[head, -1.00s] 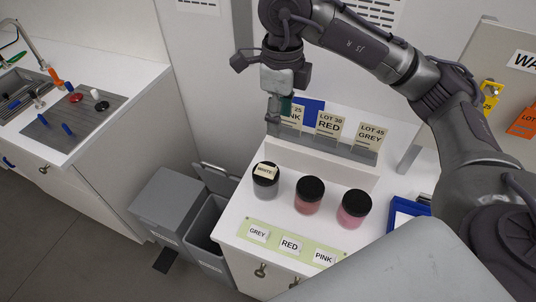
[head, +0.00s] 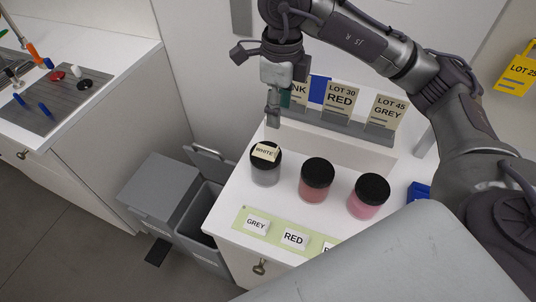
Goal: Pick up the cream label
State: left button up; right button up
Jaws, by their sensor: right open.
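The cream label (head: 265,152), marked WHITE, lies on the black lid of the left jar (head: 265,171), which has grey contents. My right gripper (head: 273,122) points down just behind and above that lid as seen in the head view. It is open, with its fingers seen nearly edge-on, and it is apart from the label. My left gripper is not in view.
A red jar (head: 316,181) and a pink jar (head: 368,197) stand to the right. Lot cards (head: 341,98) stand in a grey rack behind. A green strip (head: 269,231) with labels lies in front. Grey bins (head: 167,191) stand left of the counter.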

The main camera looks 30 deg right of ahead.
send_near(266, 149)
jog(key=s+d, duration=0.1)
jog(key=s+f, duration=0.1)
jog(key=s, duration=0.1)
jog(key=shift+d+f+p, duration=0.2)
jog(key=shift+d+p, duration=0.1)
jog(key=shift+d, duration=0.05)
jog(key=shift+f+p, duration=0.3)
jog(key=shift+f, duration=0.2)
jog(key=f+p, duration=0.2)
jog(key=f, duration=0.1)
jog(key=shift+w+a+f, duration=0.15)
jog(key=shift+a+f, duration=0.05)
jog(key=shift+f, duration=0.65)
jog(key=c, duration=0.8)
